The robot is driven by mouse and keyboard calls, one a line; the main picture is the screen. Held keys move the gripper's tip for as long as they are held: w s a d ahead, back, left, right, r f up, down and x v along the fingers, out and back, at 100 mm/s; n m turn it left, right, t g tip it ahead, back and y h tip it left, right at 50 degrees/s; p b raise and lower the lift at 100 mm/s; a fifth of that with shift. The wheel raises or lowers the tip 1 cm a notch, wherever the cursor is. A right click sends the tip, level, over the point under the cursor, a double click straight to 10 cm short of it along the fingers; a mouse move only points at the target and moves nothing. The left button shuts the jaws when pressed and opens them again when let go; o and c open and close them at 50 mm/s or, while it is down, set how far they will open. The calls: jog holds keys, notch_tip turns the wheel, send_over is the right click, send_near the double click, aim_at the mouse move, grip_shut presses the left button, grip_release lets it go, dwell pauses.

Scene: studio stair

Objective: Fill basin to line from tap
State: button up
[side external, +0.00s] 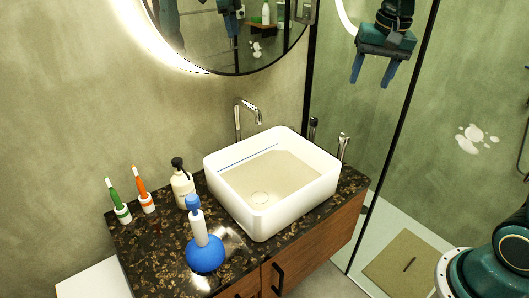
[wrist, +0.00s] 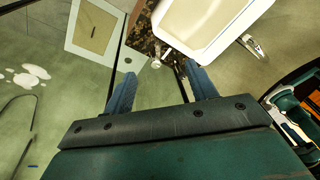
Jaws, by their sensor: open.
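The white rectangular basin (side external: 290,208) stands on a dark speckled counter (side external: 140,245). A blue line (side external: 248,155) runs along its inner back wall. Its beige floor and round drain show; I cannot tell whether it holds water. The chrome tap (side external: 246,108) curves up behind the basin, with no stream visible. A chrome lever-like fitting (side external: 343,146) stands at the basin's right. My gripper (side external: 372,82) is open and empty, high above and right of the basin. In the wrist view, my gripper (wrist: 160,72) is apart from the basin (wrist: 172,40) and tap (wrist: 252,45).
A blue plunger-like object (side external: 205,255), a soap pump bottle (side external: 182,185) and two toothbrushes in holders (side external: 146,203) stand left of the basin. A round mirror (side external: 225,35) hangs behind. A black-framed glass panel (side external: 390,150) stands right of the counter. A slim dark object (side external: 313,128) stands behind the basin.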

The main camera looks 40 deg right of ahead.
jog(key=w+d+f+m+g, duration=0.1)
jog(key=w+d+f+m, duration=0.35)
jog(key=w+d, duration=0.3)
jog(key=m+g, duration=0.1)
jog(key=m, duration=0.1)
send_over(345, 135)
notch_tip(345, 135, down, 8)
jog(key=shift+y, duration=0.3)
notch_tip(345, 135, down, 14)
jog(key=shift+r, duration=0.15)
jog(key=shift+c, duration=0.5)
jog(key=c, duration=0.9)
